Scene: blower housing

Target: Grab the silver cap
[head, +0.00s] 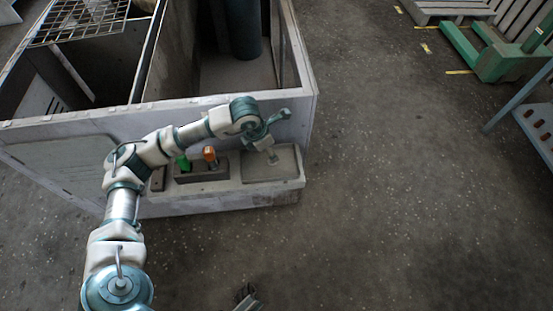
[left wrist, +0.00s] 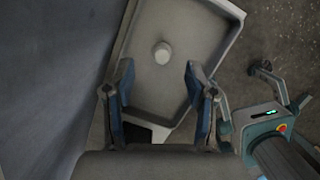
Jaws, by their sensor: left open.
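The silver cap (left wrist: 162,53) is a small round pale piece standing on the floor of a shallow grey tray (left wrist: 205,15). In the left wrist view it lies beyond my left gripper's fingertips, roughly centred between them. My left gripper (left wrist: 158,80) is open with nothing between its fingers. In the head view my left gripper (head: 274,134) hangs over the tray (head: 290,178) at the right end of the ledge. There the cap is hard to tell apart from the lower finger.
A block (head: 200,173) with a green piece (head: 183,162) and an orange piece (head: 210,154) stands left of the tray. The big housing's wall (head: 308,105) rises behind the ledge. A green pallet jack (head: 490,60) is far off at right.

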